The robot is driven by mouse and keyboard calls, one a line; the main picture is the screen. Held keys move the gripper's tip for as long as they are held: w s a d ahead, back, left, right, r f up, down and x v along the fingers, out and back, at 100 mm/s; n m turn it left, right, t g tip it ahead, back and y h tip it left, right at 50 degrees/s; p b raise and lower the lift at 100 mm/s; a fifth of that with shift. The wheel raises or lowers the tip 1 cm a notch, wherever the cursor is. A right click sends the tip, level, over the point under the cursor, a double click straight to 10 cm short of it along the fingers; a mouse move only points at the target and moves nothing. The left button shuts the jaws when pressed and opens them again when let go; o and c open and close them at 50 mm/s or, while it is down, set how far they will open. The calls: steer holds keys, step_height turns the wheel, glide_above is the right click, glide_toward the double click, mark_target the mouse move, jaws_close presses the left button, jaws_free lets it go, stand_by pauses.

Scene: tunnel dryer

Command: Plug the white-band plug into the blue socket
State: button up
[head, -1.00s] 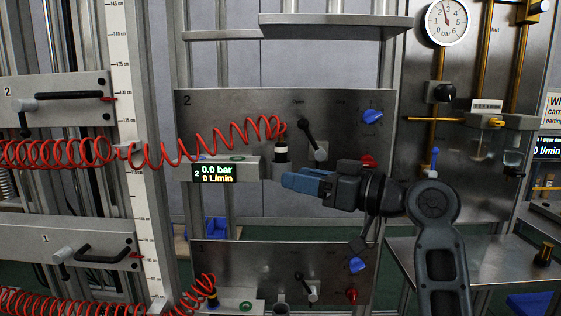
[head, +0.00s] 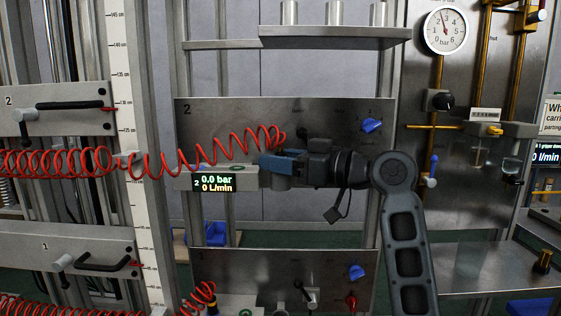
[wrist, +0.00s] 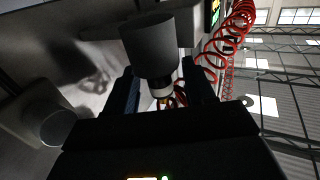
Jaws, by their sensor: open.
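The white-band plug (wrist: 162,92) sits in a grey cylindrical holder (wrist: 150,45) at station 2, with a red coiled hose (head: 245,145) on its end. My gripper (head: 268,163) is open at the holder. In the wrist view my gripper's dark fingers (wrist: 162,88) stand on either side of the plug, apart from it as far as I can tell. In the head view the blue gripper parts hide most of the plug. I cannot make out a blue socket for certain in either view.
The panel of station 2 (head: 340,115) has a blue knob (head: 372,126). A display (head: 214,182) reads 0.0 bar. A steel shelf (head: 335,38) with several metal cylinders is above. Station 1's panel (head: 320,270), with another coiled hose (head: 200,297), is below.

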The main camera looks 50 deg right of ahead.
steer(key=shift+w, duration=0.15)
jaws_close()
stand_by(0.4)
